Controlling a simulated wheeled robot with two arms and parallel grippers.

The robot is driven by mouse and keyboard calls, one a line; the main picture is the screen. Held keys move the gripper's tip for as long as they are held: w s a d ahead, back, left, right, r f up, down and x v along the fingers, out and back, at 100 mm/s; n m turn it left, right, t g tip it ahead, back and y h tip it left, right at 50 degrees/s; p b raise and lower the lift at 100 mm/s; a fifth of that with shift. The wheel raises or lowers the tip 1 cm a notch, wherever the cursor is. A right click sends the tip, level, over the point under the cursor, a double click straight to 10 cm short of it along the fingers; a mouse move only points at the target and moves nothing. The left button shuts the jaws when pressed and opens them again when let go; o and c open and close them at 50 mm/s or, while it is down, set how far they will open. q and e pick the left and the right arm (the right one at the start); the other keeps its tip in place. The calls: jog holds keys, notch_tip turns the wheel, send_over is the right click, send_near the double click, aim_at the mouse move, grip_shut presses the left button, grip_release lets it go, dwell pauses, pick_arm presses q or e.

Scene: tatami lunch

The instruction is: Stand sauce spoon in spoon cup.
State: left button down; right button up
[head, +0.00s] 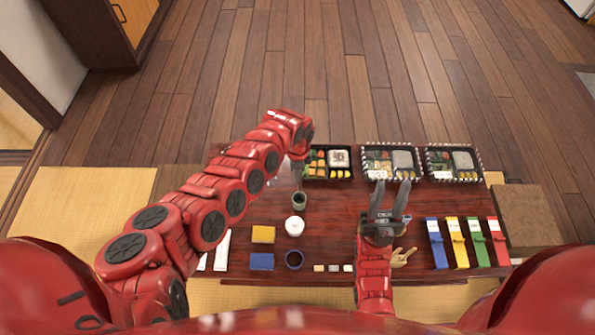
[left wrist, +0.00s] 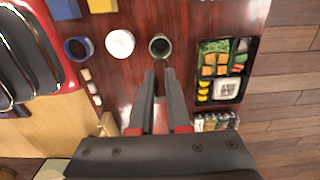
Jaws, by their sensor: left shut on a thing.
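A small dark green cup (head: 299,201), which looks like the spoon cup, stands upright on the low table. It also shows in the left wrist view (left wrist: 160,47). My left gripper (head: 297,174) is just behind the cup in the head view, pointing down. In the left wrist view its fingertips (left wrist: 160,70) are close together beside the cup. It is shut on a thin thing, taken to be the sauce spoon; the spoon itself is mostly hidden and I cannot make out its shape. My right gripper (head: 389,195) is open and empty above the table's right half.
A white round container (head: 295,226) and a blue-rimmed dark bowl (head: 287,262) stand in front of the cup. An open food box (head: 327,177) sits close behind it. Two more boxes, coloured packets and a pale wooden piece (head: 403,257) lie to the right.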

pick_arm(q)
notch_tip(320, 180, down, 11)
jog(key=b, duration=0.9)
jog(key=shift+b, duration=0.4)
jog(key=c, duration=0.8)
grip_release()
notch_tip(320, 180, up, 18)
jog(key=p, duration=0.4)
jog(key=shift+f, duration=0.25)
